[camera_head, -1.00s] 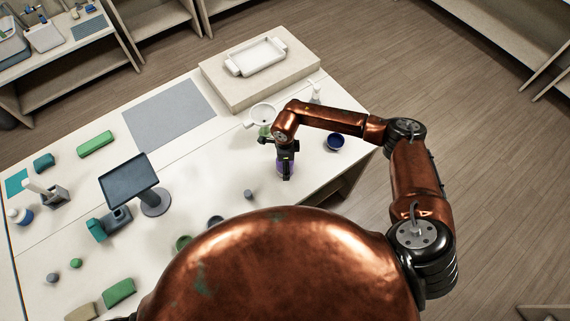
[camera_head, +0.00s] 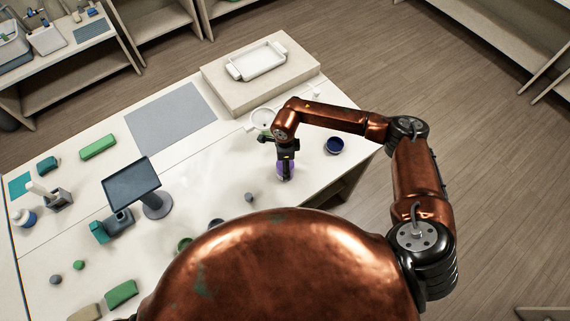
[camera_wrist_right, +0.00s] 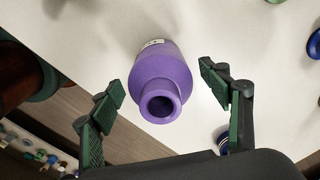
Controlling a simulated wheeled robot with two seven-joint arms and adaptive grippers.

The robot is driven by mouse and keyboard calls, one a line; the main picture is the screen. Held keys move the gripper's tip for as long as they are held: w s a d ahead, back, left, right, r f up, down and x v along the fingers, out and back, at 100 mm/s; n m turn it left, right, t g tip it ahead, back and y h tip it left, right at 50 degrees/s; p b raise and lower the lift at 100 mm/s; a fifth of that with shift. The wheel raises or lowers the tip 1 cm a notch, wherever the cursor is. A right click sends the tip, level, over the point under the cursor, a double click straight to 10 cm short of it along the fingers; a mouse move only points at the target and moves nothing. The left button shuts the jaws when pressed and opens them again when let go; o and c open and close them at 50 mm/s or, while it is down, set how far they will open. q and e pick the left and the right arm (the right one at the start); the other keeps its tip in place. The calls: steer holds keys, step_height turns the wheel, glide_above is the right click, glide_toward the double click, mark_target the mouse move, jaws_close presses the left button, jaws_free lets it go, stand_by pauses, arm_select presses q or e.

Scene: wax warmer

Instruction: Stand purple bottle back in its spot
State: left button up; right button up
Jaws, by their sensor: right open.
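The purple bottle (camera_wrist_right: 158,78) fills the middle of the right wrist view, its open mouth and neck toward the camera. A small white label shows at its far end. In the head view the purple bottle (camera_head: 280,170) is at the worktable's right part, partly hidden by my right gripper (camera_head: 286,168). In the wrist view my right gripper (camera_wrist_right: 162,82) is open, one finger on each side of the bottle, with visible gaps. I cannot tell which marked place is the bottle's spot. My left gripper is not in view.
Near the right gripper stand a white-rimmed cup (camera_head: 262,117) and a dark blue bowl (camera_head: 334,145). A white tray (camera_head: 258,62) lies on a raised board (camera_head: 220,82) behind. A tablet on a stand (camera_head: 131,184) is left. The table between tablet and gripper is mostly clear.

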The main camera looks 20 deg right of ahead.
steer(key=shift+r+p, duration=0.95)
steer(key=shift+r, duration=1.25)
steer(key=shift+r, duration=0.25)
step_height(320, 180, up, 12)
steer(key=shift+f, duration=0.25)
